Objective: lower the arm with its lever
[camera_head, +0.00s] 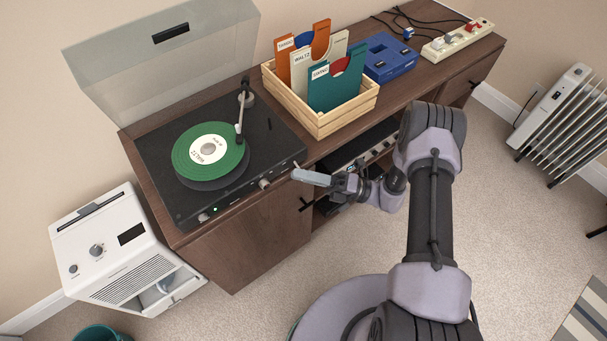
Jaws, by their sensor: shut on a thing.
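The turntable (270,160) sits on the wooden cabinet with its clear lid raised. A green record (185,165) with a white label lies on its platter. The tonearm (241,112) reaches from its pivot at the back right, and its head is over the record's right part; I cannot tell whether the needle touches. My gripper (297,173) is at the turntable's front right corner, shut on the small lever (296,163) there. The fingers hide most of the lever, so its position is hard to tell.
A wooden crate of record sleeves (322,122) stands right of the turntable, with a blue case (390,58) and a power strip (458,40) beyond. An amplifier (362,145) sits in the shelf below. A white dehumidifier-like unit (125,255) stands at left, a radiator (560,115) at right.

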